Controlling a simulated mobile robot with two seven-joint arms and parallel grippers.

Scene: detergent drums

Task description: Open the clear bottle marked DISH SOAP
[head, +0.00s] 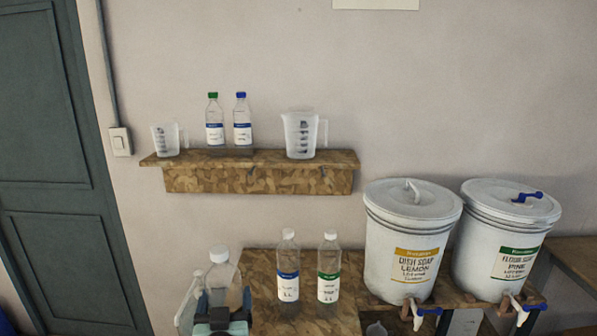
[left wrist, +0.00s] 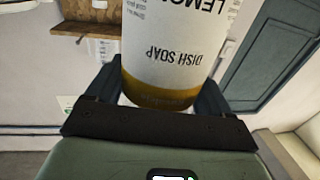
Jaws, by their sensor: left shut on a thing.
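The clear bottle (head: 227,276) with a white cap (head: 219,253) is at the lower left of the head view. Its cap is on. In the left wrist view its white label (left wrist: 175,45) reads DISH SOAP, upside down, with an amber band at one edge. My left gripper (head: 221,318) is shut on this bottle, its dark fingers on either side of it. The bottle's lower part is hidden in the head view, so I cannot tell whether it rests on anything. My right gripper is not in view.
Blue-labelled (head: 288,288) and green-labelled (head: 328,287) bottles stand close by on a wooden bench (head: 262,262). White drums of dish soap (head: 412,235) and floor soap (head: 500,240) stand right. A wall shelf (head: 260,180) holds jugs and two bottles.

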